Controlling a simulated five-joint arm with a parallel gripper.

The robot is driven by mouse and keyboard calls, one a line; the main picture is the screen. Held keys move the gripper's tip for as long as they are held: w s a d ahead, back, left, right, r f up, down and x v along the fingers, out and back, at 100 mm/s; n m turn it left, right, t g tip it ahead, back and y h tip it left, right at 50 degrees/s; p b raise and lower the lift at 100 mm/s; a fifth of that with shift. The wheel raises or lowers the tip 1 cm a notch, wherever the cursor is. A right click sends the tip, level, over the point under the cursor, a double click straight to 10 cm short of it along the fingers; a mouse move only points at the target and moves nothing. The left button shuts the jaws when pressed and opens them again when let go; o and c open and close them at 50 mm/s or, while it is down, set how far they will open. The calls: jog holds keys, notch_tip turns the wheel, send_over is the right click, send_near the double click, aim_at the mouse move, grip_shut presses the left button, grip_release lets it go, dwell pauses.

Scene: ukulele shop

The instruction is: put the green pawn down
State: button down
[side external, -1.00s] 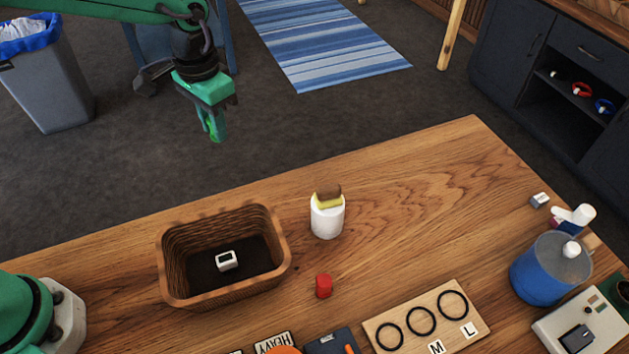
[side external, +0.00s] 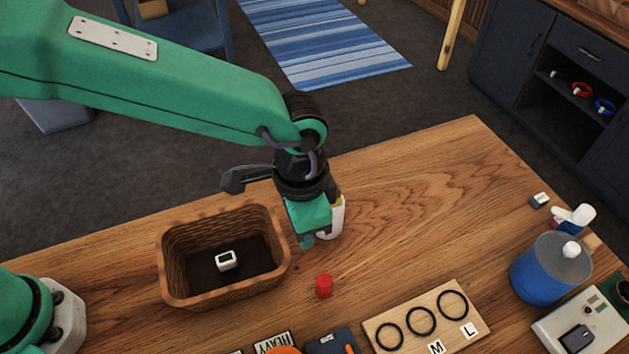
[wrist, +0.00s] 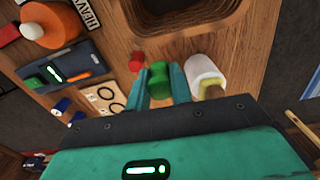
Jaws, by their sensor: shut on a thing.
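The green pawn (wrist: 159,80) is between the two fingers of my gripper (wrist: 160,86) in the wrist view, and the gripper is shut on it. In the side view my gripper (side external: 307,242) points down over the table, between the wicker basket and the white container. The pawn is hard to tell from the green fingers there. I cannot tell whether its base touches the table.
The wicker basket (side external: 170,292), holding a small white device (side external: 226,260), stands left. A white container (side external: 337,222) is close on the right, partly hidden by my gripper. A red piece (side external: 324,286) stands in front. The back right tabletop (side external: 430,190) is clear.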

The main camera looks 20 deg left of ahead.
aim_at(305, 269)
jog(key=shift+d+f, duration=0.1)
jog(key=shift+f, duration=4.95)
jog(key=shift+f, duration=0.15)
jog(key=c, duration=1.5)
grip_release()
jog(key=shift+c, duration=0.2)
notch_tip(305, 269, up, 12)
jog(key=shift+r, duration=0.15)
